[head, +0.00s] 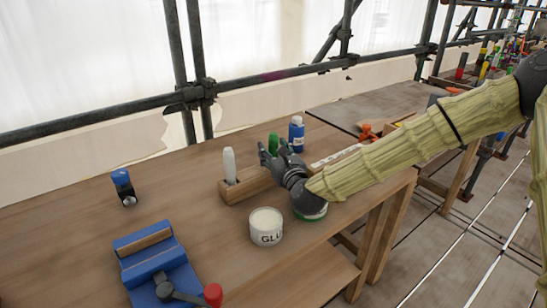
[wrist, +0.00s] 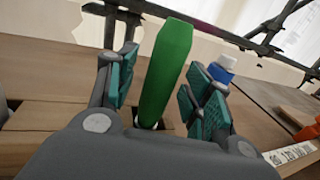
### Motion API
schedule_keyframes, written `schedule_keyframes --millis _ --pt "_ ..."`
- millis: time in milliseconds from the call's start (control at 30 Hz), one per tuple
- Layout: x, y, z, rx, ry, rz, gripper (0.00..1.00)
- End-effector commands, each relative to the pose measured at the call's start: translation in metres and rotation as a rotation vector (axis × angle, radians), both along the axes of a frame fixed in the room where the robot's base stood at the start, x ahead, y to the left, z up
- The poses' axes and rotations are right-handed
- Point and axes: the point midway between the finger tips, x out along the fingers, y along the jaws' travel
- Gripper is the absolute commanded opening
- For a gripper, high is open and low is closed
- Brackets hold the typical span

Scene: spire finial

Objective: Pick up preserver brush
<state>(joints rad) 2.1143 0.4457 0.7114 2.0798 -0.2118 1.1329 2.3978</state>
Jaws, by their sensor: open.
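A green handle (wrist: 168,68) stands up from a slot in a wooden holder (head: 233,192), tilted in the wrist view; it looks like the preserver brush, but its lower end is hidden in the holder. In the head view the green handle (head: 272,141) shows only partly behind my gripper (head: 274,155). My gripper is open, with one teal-padded finger on each side of the green handle in the wrist view. Gaps show between the pads and the handle. A whitish handle (head: 229,165) stands in the left end of the same holder.
A glue jar (head: 266,226) and a green-labelled tin (head: 311,212) stand in front. An orange tool (head: 368,131) lies right. The bench (head: 80,235) has clear room at left.

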Motion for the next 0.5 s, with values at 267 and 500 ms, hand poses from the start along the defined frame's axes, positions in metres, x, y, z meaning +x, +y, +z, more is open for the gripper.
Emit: schedule_keyframes --millis 267,500 --pt "-0.0003 0.0000 0.0001 0.000 0.000 0.000 0.09" --pt "-0.0003 0.0000 0.0002 0.000 0.000 0.000 0.00"
